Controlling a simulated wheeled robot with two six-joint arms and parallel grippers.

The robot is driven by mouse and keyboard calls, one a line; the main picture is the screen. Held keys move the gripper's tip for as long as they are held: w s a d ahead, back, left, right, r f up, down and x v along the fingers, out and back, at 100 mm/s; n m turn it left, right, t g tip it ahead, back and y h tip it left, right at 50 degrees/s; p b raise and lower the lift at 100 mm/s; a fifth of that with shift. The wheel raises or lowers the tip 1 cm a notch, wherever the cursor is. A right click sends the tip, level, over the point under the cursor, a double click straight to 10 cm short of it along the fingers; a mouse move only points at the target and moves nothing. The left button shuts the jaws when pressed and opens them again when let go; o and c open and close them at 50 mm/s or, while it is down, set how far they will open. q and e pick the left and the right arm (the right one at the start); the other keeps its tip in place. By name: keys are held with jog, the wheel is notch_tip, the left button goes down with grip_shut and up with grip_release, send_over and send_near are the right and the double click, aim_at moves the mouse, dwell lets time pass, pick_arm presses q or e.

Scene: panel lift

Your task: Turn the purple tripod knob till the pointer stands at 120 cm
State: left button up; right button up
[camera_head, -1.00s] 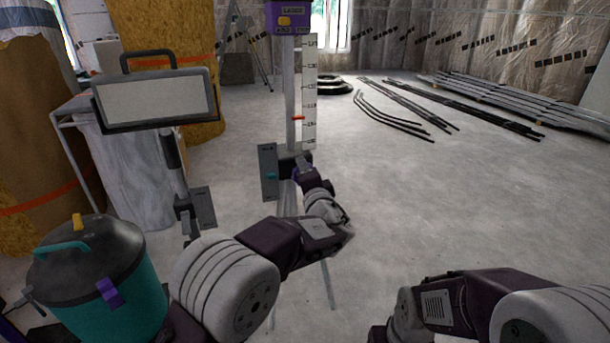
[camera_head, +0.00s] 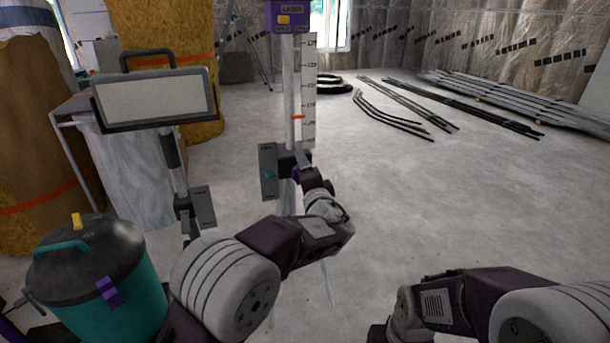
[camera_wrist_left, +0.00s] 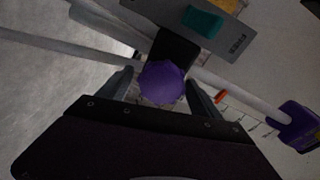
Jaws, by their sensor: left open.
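The purple tripod knob (camera_wrist_left: 162,82) sits between the two fingers of my left gripper (camera_wrist_left: 162,90) in the left wrist view. The fingers are apart, one on each side of the knob, with a visible gap on both sides. In the head view my left gripper (camera_head: 301,167) is at the tripod mast (camera_head: 290,95) and mostly hides the knob. The orange pointer (camera_head: 298,117) stands low on the white scale (camera_head: 309,75). The scale numbers are too small to read surely. My right gripper is out of view.
A purple laser unit (camera_head: 289,17) tops the mast. A grey plate (camera_head: 267,172) is beside the knob. A work lamp (camera_head: 155,100) and a teal canister (camera_head: 125,290) stand to the left. The floor at right is clear up to the dark bars (camera_head: 400,122).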

pick_arm(q)
jog(key=p+v, duration=0.2)
jog(key=v, duration=0.7)
jog(key=shift+p, duration=0.4)
